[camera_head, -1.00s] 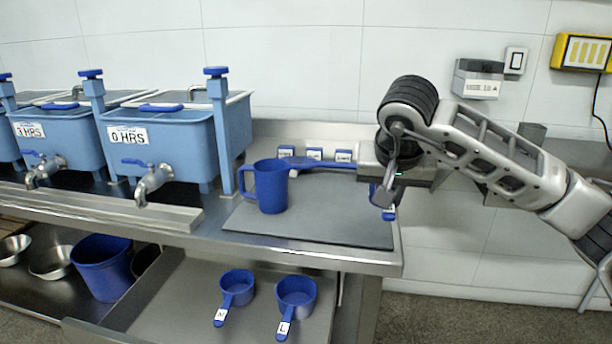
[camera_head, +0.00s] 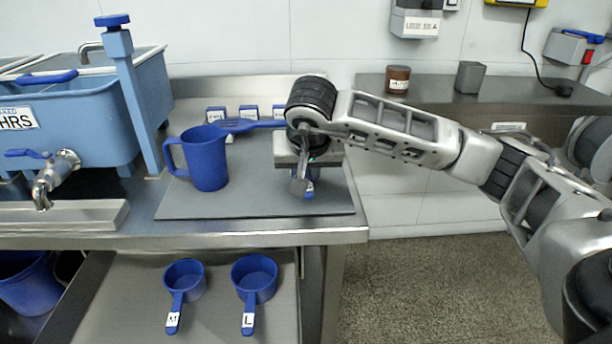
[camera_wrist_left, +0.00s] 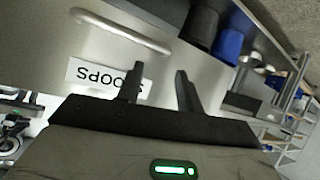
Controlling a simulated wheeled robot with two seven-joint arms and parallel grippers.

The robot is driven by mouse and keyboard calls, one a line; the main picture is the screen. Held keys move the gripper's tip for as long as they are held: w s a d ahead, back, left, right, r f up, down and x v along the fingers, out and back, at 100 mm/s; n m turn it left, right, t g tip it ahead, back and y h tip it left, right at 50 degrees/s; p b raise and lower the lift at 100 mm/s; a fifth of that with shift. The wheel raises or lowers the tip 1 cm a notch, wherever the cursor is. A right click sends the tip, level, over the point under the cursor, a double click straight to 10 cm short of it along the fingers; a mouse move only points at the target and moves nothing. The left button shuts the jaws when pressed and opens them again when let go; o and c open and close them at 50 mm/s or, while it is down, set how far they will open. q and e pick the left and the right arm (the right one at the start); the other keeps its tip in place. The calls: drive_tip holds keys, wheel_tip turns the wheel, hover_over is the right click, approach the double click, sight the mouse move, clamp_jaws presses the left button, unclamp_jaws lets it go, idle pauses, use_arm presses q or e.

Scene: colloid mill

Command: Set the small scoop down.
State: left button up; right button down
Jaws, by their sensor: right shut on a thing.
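My right gripper (camera_head: 301,188) points down over the right end of the grey mat (camera_head: 240,203) on the steel counter. It is shut on a blue piece with a white patch (camera_head: 310,184), which I take for the small scoop. The fingers hide most of it, and I cannot tell whether it touches the mat. My left gripper (camera_wrist_left: 158,86) shows only in the left wrist view, open and empty, in front of a steel drawer front with a SCOOPS label (camera_wrist_left: 105,78).
A blue pitcher (camera_head: 207,160) stands on the mat left of the right gripper. Scoops marked M (camera_head: 184,280) and L (camera_head: 254,278) lie below in an open drawer. Blue tanks stand left.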

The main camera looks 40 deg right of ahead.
drive_tip(key=shift+f, duration=0.55)
drive_tip(key=shift+f, duration=0.15)
drive_tip(key=c, duration=1.4)
unclamp_jaws()
